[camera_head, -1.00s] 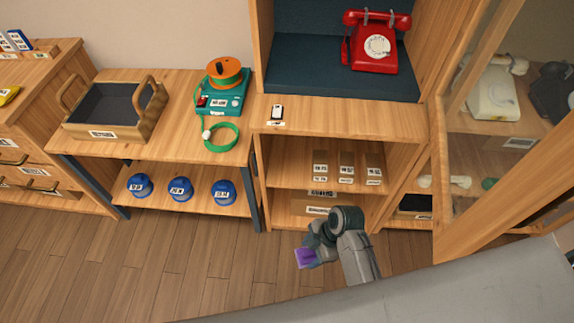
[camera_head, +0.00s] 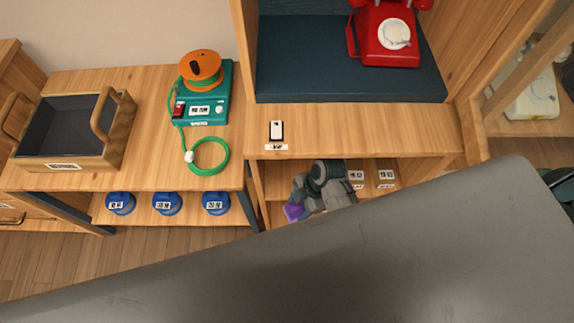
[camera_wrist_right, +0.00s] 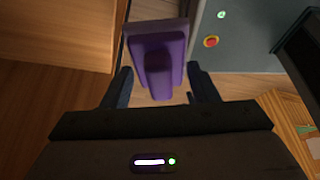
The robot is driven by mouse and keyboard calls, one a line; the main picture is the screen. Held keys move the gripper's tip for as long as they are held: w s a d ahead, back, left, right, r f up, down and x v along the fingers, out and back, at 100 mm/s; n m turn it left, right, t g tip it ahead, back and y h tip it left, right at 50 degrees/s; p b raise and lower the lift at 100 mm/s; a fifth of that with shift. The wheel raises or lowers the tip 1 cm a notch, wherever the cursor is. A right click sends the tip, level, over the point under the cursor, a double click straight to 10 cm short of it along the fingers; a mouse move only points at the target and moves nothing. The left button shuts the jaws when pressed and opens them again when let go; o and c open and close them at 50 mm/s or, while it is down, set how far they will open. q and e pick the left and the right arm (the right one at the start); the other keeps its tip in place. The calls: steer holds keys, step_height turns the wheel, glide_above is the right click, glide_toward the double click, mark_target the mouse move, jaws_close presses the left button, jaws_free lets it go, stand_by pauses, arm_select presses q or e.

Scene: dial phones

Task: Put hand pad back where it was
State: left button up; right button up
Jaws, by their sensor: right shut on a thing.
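The hand pad, a purple block with a raised grip (camera_wrist_right: 158,62), is between the fingers of my right gripper (camera_wrist_right: 160,88) in the right wrist view. The gripper is shut on the grip. In the head view the purple pad (camera_head: 294,212) shows small at the left end of my right gripper (camera_head: 298,202). There it appears in front of the open lower shelves of the wooden cabinet, below the ledge (camera_head: 350,130). My left gripper is not in view.
A small black-and-white item (camera_head: 276,130) is on the ledge. A red dial phone (camera_head: 390,35) is on the blue-lined shelf. To the left are a teal device with an orange reel (camera_head: 203,95), a handled tray (camera_head: 65,130) and blue round objects (camera_head: 167,203) below.

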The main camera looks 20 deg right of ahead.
steer(key=w, duration=0.9)
steer(key=w+d, duration=0.1)
steer(key=w, duration=0.3)
steer(key=shift+w+d, duration=0.1)
steer(key=shift+w, duration=0.25)
steer(key=f, duration=0.3)
steer(key=shift+w, duration=0.25)
steer(key=shift+f, duration=0.25)
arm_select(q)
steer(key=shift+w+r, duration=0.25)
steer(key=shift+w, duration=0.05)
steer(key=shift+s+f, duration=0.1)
arm_select(e)
steer(key=shift+f, duration=0.15)
steer(key=o, duration=0.7)
steer(key=shift+o, duration=1.3)
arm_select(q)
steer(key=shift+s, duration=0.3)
